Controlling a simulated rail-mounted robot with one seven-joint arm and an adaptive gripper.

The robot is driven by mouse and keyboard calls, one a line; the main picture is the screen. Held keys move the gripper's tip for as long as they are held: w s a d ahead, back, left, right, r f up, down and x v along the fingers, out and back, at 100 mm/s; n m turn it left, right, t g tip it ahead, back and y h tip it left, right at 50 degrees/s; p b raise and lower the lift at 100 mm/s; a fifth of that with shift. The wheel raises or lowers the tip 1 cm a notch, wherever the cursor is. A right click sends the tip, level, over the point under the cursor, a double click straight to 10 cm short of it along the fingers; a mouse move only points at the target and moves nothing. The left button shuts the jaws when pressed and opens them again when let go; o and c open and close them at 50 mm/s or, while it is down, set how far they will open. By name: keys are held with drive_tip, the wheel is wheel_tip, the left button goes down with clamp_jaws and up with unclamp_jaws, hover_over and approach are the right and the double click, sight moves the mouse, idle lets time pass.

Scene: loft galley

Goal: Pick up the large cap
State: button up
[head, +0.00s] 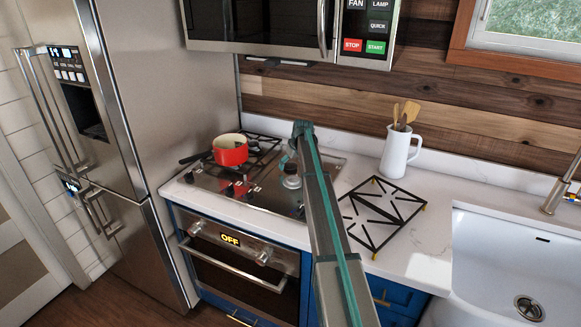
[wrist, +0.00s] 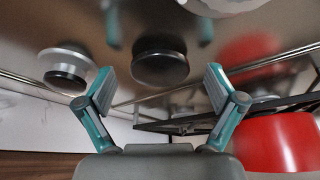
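A dark round cap (wrist: 160,67) sits on the shiny steel cooktop in the wrist view. It lies beyond and between my fingertips, apart from them. A second round burner piece (wrist: 68,66), pale with a dark band, is to its left. I cannot tell for sure which is the large cap. In the head view a silver round burner piece (head: 291,180) shows beside my arm, and the dark cap is not clearly visible. My gripper (wrist: 156,88) is open and empty, its two teal-edged fingers spread wide. In the head view it is over the cooktop, largely hidden by my arm.
A red pot (head: 230,150) stands on the black grate at the cooktop's left; it is close on the right in the wrist view (wrist: 283,143). A loose black grate (head: 385,212) lies on the counter at right. A white utensil jug (head: 397,152) stands behind it.

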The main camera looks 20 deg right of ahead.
drive_tip(key=c, duration=1.2)
drive_tip(key=shift+r+b, duration=0.3)
drive_tip(key=shift+r, duration=0.45)
drive_tip(key=s+a+r+b, duration=0.1)
drive_tip(key=s+r+b, duration=0.4)
drive_tip(key=s+r, duration=0.6)
drive_tip(key=s, duration=0.3)
drive_tip(key=shift+a+r, duration=0.25)
drive_tip(key=shift+a, duration=0.05)
